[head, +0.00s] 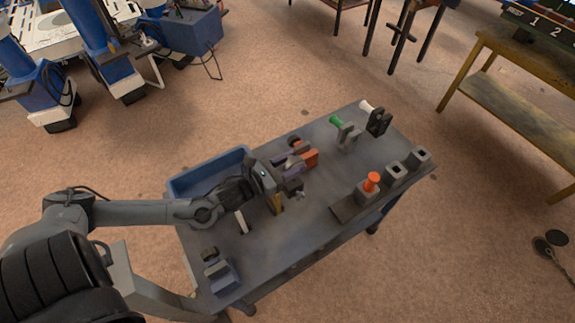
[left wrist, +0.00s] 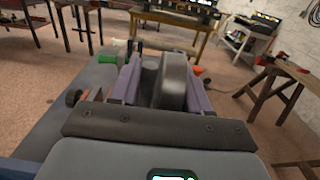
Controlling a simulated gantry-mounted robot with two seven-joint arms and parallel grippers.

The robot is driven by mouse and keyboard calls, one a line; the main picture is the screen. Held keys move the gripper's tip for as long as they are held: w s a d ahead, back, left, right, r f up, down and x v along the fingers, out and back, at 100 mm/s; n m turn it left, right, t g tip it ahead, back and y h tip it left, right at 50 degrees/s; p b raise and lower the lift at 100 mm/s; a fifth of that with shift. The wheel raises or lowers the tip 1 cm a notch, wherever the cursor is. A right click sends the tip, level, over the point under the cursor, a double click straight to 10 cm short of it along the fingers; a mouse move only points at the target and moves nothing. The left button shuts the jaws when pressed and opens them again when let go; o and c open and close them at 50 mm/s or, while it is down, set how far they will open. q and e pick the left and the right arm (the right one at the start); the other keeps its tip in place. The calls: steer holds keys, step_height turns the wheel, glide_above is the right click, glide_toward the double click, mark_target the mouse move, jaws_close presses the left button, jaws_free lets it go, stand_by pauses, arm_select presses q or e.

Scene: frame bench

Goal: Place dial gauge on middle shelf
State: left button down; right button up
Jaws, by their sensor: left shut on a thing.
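My left gripper (head: 294,170) is above the middle of a grey bench top (head: 275,236), with its purple fingers pointing to the right. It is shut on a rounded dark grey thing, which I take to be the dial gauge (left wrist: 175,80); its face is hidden. In the left wrist view this thing fills the space between the purple fingers (left wrist: 160,80). I cannot tell which surface is the middle shelf. My right gripper is not in view.
An orange block (head: 311,158) lies near the fingertips. An orange-topped peg (head: 371,182) and grey blocks (head: 392,169) line the right edge. A blue bin (head: 209,172) is behind the wrist.

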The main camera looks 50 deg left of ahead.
arm_select(q)
steer(key=w+a+f+b, duration=0.1)
steer(key=w+a+f, duration=0.2)
steer(key=a+f, duration=0.6)
steer(key=shift+f, duration=0.3)
stand_by(0.4)
steer(key=c, duration=0.5)
jaws_free()
steer(key=shift+f, duration=0.15)
